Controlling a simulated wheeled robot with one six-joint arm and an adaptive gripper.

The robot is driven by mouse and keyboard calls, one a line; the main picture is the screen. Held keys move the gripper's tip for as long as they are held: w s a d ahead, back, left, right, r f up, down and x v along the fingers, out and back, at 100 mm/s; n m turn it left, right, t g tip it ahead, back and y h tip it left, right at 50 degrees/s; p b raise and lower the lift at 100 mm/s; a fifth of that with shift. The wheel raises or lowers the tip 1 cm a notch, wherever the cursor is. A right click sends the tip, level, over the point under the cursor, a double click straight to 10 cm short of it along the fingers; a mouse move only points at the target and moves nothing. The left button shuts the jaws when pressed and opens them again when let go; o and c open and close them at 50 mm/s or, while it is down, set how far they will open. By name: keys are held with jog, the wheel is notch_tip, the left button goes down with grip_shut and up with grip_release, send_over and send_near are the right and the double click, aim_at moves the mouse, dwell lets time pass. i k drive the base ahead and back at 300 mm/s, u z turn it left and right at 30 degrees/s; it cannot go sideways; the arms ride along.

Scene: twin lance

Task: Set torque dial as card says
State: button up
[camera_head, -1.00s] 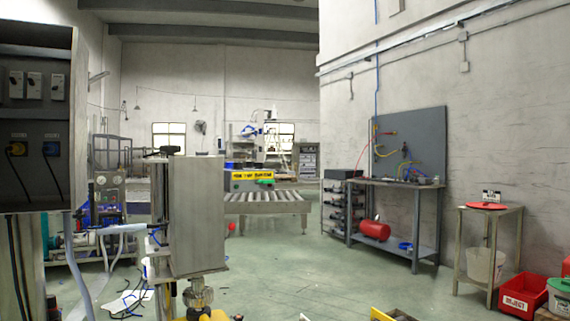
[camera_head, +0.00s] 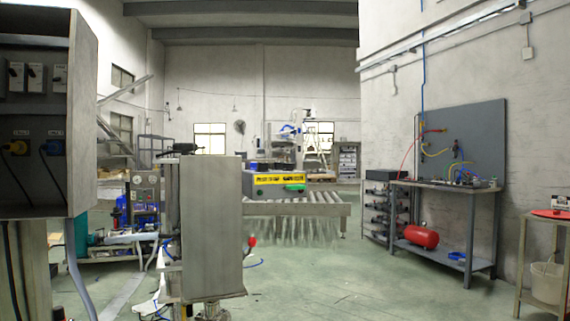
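I cannot make out a torque dial or a readable card in this view. A grey upright machine housing (camera_head: 212,230) stands close in front, left of centre. A yellow and black labelled unit (camera_head: 278,180) with a green part sits on the roller conveyor behind it. My gripper is not in view.
An electrical cabinet (camera_head: 85,110) with switches and plugs is close at left. A workbench (camera_head: 445,188) with a grey hose panel and a red tank (camera_head: 421,236) stands at right. The side table (camera_head: 543,225) has a bucket below. Green floor (camera_head: 340,285) is open between.

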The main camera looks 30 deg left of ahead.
aim_at(262, 166)
jog(key=i, duration=0.35)
jog(key=u, duration=0.85)
